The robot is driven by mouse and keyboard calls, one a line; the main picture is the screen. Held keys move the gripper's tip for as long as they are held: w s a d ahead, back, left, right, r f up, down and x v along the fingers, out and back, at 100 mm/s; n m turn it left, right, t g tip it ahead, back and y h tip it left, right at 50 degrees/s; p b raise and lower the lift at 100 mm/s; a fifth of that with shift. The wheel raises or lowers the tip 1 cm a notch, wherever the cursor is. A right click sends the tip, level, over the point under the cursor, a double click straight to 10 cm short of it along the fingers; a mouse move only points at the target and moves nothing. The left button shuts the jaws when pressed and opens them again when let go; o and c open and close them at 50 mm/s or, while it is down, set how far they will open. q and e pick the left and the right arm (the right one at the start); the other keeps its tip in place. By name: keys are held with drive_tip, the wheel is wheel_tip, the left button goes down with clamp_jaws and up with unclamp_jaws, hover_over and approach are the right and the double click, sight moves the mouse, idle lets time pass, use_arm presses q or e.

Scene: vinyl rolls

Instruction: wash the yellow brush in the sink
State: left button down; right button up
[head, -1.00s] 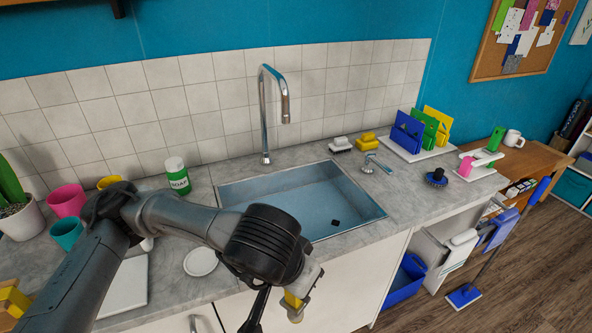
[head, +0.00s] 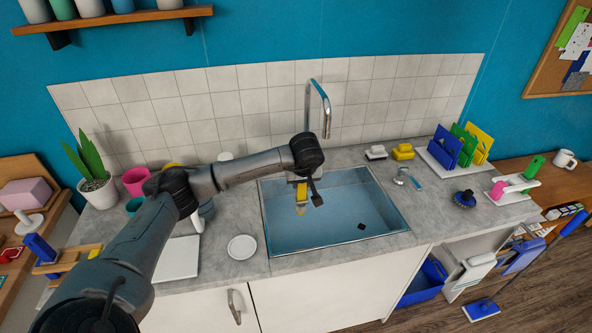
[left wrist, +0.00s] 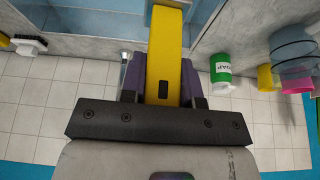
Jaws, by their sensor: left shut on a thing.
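My left gripper (head: 299,181) is over the left part of the sink (head: 345,212), beneath my dark wrist. It is shut on the yellow brush (head: 301,196), which hangs down from the fingers above the basin. My right gripper is not in view.
White (head: 376,152) and yellow (head: 403,151) scrub blocks sit behind the sink's right side. A round blue brush (head: 464,198) stands to the right. A white dish (head: 242,248) lies left of the sink. The soap bottle (left wrist: 222,68) shows in the left wrist view.

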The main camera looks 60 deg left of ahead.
use_arm(q)
drive_tip(key=shift+s+a+n, duration=0.15)
drive_tip(key=shift+a, duration=0.35)
drive_tip(key=shift+s+a+n, duration=0.15)
drive_tip(key=shift+a, duration=0.35)
drive_tip(key=shift+d+r, duration=0.1)
wheel_tip(320, 180, down, 18)
drive_tip(key=b, duration=1.1)
drive_tip(key=shift+r, duration=0.15)
drive_tip(key=shift+b, duration=0.35)
